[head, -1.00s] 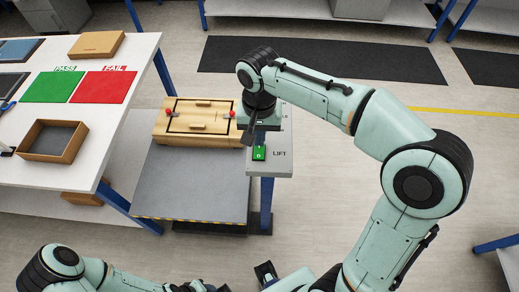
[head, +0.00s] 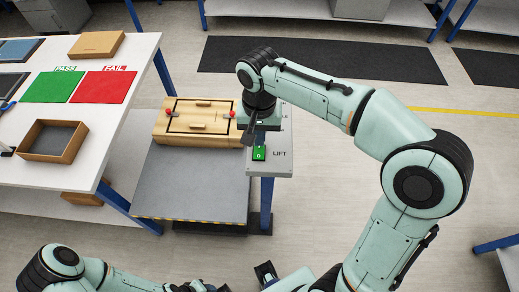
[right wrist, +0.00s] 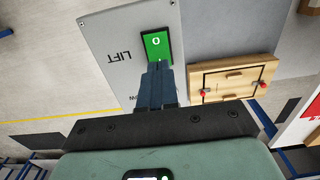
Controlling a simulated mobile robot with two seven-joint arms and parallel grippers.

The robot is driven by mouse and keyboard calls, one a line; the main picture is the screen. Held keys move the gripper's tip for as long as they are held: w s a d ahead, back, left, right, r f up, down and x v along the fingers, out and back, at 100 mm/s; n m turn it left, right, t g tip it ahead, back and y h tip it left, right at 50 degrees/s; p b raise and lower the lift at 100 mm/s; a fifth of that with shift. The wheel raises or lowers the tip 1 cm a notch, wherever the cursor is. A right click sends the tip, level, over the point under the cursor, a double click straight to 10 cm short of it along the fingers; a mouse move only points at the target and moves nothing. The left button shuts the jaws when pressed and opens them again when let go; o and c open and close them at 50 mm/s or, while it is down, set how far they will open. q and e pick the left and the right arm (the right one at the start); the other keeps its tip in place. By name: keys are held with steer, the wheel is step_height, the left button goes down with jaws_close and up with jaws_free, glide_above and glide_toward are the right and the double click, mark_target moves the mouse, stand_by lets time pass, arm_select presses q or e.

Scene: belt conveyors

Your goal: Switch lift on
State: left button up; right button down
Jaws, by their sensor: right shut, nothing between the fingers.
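The lift switch (head: 259,154) is a green rocker with a white mark, set in a grey panel (head: 283,168) lettered LIFT. It also shows in the right wrist view (right wrist: 157,45), just beyond my fingertips. My right gripper (head: 258,143) is over the panel, shut and empty. In the right wrist view its dark blue fingers (right wrist: 156,66) point at the switch and cover its near edge. I cannot tell whether they touch it.
A white table (head: 100,140) with green PASS and red FAIL mats stands at left. The floor right of the panel is clear.

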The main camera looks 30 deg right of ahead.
arm_select(q)
steer(key=shift+s+f+b, duration=0.35)
steer(key=shift+f+b, duration=0.2)
steer(key=shift+f, duration=0.1)
arm_select(e)
steer(key=shift+f, duration=1)
arm_select(q)
steer(key=shift+r, duration=0.1)
arm_select(e)
steer(key=shift+r, duration=0.1)
step_height(320, 180, up, 3)
steer(key=shift+f+p, duration=0.2)
steer(key=shift+p, duration=0.85)
steer(key=shift+r+p, duration=1.45)
steer(key=shift+r, duration=0.75)
arm_select(q)
steer(key=w+r, duration=0.3)
steer(key=r, duration=0.2)
steer(key=shift+w+r, duration=0.35)
steer(key=shift+r, duration=0.05)
steer(key=shift+s, duration=0.1)
arm_select(e)
steer(key=shift+f, duration=0.1)
